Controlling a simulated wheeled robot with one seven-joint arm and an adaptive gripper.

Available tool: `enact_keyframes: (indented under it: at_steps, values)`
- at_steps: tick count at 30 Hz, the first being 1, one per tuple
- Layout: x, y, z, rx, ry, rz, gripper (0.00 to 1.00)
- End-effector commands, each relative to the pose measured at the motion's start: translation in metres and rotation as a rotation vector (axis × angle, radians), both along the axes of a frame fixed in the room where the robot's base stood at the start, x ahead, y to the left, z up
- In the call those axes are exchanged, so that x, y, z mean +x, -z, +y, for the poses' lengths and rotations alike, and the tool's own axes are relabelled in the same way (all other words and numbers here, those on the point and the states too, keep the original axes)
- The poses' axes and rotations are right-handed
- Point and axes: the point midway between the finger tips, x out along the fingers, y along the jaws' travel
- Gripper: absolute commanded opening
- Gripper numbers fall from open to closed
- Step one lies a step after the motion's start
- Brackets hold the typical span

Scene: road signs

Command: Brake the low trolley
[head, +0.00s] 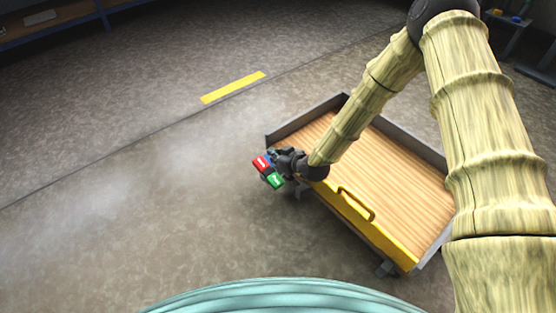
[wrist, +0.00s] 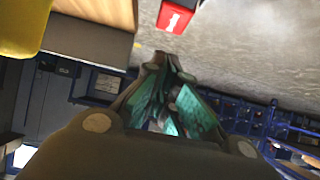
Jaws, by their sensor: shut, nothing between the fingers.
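The low trolley (head: 400,170) has a wooden deck, grey raised edges and a yellow front panel (head: 374,228) with a handle. At its left front corner are a red pedal (head: 261,164) and a green pedal (head: 275,181), each with a white mark. In the wrist view the red pedal (wrist: 174,18) shows at the top, beyond the fingertips. The green one is not seen there. My gripper (head: 272,156) is at this corner, right by the pedals, and partly hides their mounting. It also shows in the wrist view (wrist: 166,62), shut and empty. I cannot tell whether it touches a pedal.
A yellow floor strip (head: 233,87) lies beyond the trolley. The grey floor left of the trolley is clear. Shelving (head: 50,22) stands at the back left, and a dark stand (head: 512,25) at the back right. My arm passes over the trolley deck.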

Motion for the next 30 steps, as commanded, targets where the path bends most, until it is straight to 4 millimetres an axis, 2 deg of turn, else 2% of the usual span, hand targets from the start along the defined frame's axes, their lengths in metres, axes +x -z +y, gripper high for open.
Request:
enact_keyframes:
  at_steps: [1,11,19,30]
  values:
    - [0.006,0.009,0.005,0.0,-0.001,-0.001,0.0]
    - [0.043,0.039,0.032,0.001,-0.001,0.0,0.0]
    - [0.046,0.064,0.034,0.0,-0.001,0.0,0.0]
    - [0.048,0.07,0.035,0.0,0.0,0.0,0.0]
